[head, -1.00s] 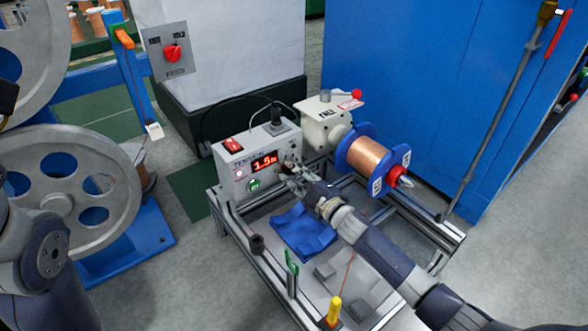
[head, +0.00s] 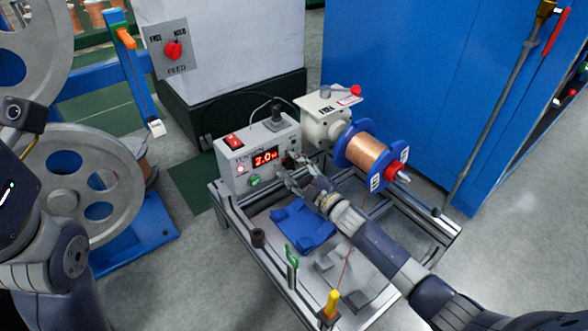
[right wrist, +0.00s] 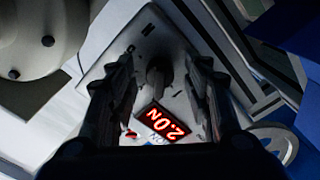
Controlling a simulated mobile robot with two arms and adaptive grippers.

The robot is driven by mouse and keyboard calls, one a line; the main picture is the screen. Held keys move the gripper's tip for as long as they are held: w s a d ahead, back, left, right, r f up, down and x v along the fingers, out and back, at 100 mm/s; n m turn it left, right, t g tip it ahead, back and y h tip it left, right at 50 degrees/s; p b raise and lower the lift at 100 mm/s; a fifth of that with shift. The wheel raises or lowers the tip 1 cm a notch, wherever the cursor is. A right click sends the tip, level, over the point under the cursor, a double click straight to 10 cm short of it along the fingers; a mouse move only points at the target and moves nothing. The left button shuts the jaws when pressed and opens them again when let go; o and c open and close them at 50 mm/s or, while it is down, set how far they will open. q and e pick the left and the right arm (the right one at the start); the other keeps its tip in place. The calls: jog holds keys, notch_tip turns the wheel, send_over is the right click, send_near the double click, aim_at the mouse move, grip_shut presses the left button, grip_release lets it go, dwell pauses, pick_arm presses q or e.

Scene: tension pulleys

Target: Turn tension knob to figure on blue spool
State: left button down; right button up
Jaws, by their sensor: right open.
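The grey tension box (head: 236,181) stands at the back of the metal frame table, and its red display (head: 266,158) reads about 2.0. In the right wrist view the display (right wrist: 166,122) reads 2.0N. The dark tension knob (right wrist: 157,76) sits between the fingers of my right gripper (right wrist: 160,85). This gripper (head: 291,170) is open at the front of the box; finger contact with the knob is unclear. The blue spool (head: 351,143) with copper wire is on the shaft to the right; its white labels are too small to read. My left arm shows at the left edge, its fingers out of view.
A blue cloth-like piece (head: 303,229) lies on the table under my right arm. Green (head: 292,256) and yellow (head: 332,304) guides stand at the front, with an orange wire running up. A grey box with a red feed switch (head: 172,50) is at the back left.

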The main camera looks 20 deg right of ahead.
jog(key=shift+s, duration=0.1)
jog(key=v, duration=1.1)
jog(key=shift+s+d, duration=0.15)
jog(key=shift+s, duration=0.25)
jog(key=shift+s+d, duration=0.1)
